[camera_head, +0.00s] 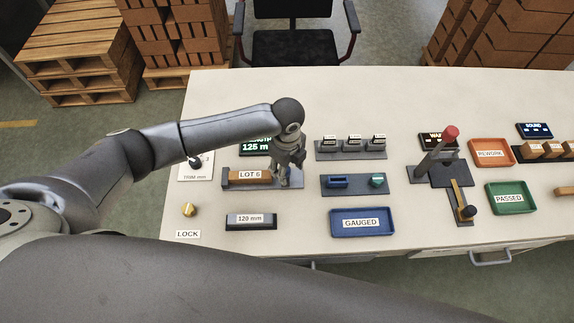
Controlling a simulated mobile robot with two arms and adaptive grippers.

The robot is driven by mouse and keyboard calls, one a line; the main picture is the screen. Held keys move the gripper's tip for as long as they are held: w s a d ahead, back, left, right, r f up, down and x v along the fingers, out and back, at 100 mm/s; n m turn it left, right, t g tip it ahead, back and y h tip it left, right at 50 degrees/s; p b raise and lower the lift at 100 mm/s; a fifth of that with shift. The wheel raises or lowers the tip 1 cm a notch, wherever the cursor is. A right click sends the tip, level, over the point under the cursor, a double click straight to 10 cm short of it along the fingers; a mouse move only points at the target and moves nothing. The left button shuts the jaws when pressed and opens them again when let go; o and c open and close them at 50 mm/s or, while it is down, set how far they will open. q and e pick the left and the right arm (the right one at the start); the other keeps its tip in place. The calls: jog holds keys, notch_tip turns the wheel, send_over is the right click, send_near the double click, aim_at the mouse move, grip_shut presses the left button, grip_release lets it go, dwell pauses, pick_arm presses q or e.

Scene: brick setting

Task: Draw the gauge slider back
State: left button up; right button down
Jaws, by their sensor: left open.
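The gauge (227,186) is a dark grey bed on the table, left of centre, with a brown brick labelled LOT 6 (250,176) lying on it. A grey part (296,180) at the bed's right end, seemingly the slider, is largely hidden by my left gripper. My left gripper (284,176) points down over that right end, just right of the brick, and is open. Whether its fingers touch the slider cannot be told. A dark display reading 125 m (256,147) is partly covered by my left arm. My right gripper is not in view.
In front of the gauge is a 120 mm block (251,221), with a brass LOCK knob (189,209) to its left.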

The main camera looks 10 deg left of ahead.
pick_arm(q)
jog(key=shift+r, duration=0.1)
notch_tip(320, 180, up, 12)
dwell(0.4)
dwell(0.5)
